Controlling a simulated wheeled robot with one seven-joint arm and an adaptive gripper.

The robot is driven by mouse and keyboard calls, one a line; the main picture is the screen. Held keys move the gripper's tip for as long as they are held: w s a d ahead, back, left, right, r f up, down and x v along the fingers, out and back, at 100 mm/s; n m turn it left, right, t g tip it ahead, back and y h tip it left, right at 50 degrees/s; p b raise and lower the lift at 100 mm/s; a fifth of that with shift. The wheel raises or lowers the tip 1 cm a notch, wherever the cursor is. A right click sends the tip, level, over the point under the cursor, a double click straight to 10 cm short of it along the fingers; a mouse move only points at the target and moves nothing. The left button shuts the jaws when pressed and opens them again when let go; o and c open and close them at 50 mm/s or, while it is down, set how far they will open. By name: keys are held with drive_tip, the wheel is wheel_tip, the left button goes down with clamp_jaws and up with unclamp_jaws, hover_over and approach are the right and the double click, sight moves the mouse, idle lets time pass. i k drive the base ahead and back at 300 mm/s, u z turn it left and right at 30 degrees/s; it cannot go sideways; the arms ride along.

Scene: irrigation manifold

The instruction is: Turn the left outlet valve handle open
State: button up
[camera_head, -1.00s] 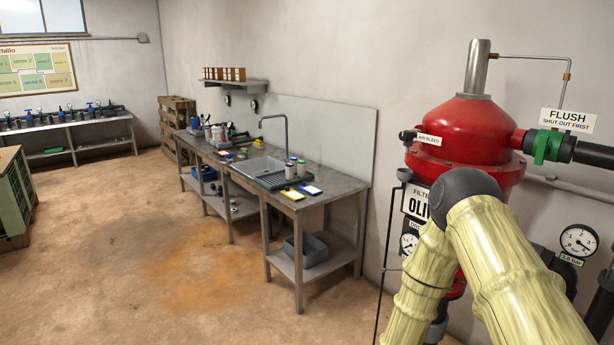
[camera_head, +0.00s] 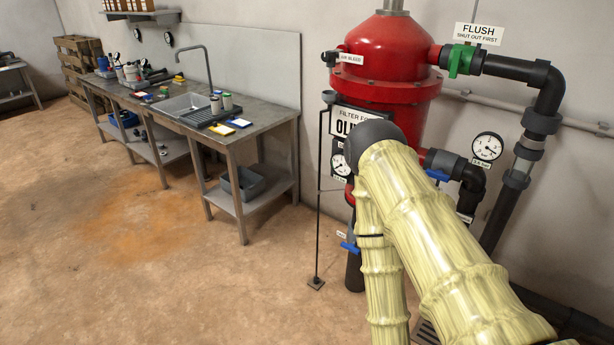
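The red filter tank (camera_head: 378,62) stands against the wall at the right of the head view, with dark pipes around it. A blue lever handle (camera_head: 437,175) shows on the pipe beside the tank's lower right. Another blue lever handle (camera_head: 349,247) shows low down, left of my arm. I cannot tell whether either is the left outlet valve handle, as the labels are too small or hidden. My pale yellow arm crosses in front of the tank's lower part and hides some pipework. My gripper is not in view.
A green flush valve (camera_head: 460,60) sits under the FLUSH sign (camera_head: 479,34). A pressure gauge (camera_head: 487,147) hangs on the wall. A workbench (camera_head: 233,136) with a sink stands along the wall at left. A thin black stand (camera_head: 319,200) rises beside the tank. The floor in front is clear.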

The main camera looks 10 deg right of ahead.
sight(351, 248)
drive_tip(key=z, duration=0.85)
drive_tip(key=k, duration=0.4)
drive_tip(key=u, duration=1.1)
drive_tip(key=i, duration=1.25)
drive_tip(key=z, duration=0.8)
